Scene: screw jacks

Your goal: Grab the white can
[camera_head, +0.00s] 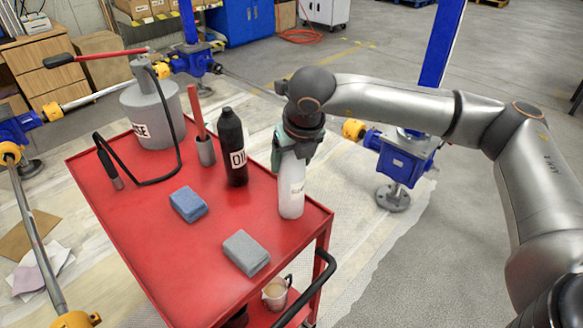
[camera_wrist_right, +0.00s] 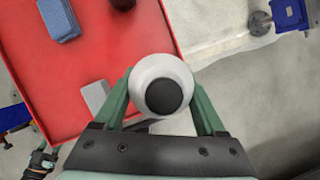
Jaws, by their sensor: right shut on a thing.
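In the right wrist view the white can (camera_wrist_right: 163,88) shows from above with a dark round top, between the two green fingers of my right gripper (camera_wrist_right: 160,100). I cannot tell whether its base touches the cart.
A black oil bottle (camera_head: 232,150) stands left of the white can. A blue sponge (camera_head: 188,204) and a grey sponge (camera_head: 246,252) lie in front. A grey grease container (camera_head: 153,112) with a hose stands at the back left. Blue screw jacks (camera_head: 405,160) stand around the cart.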

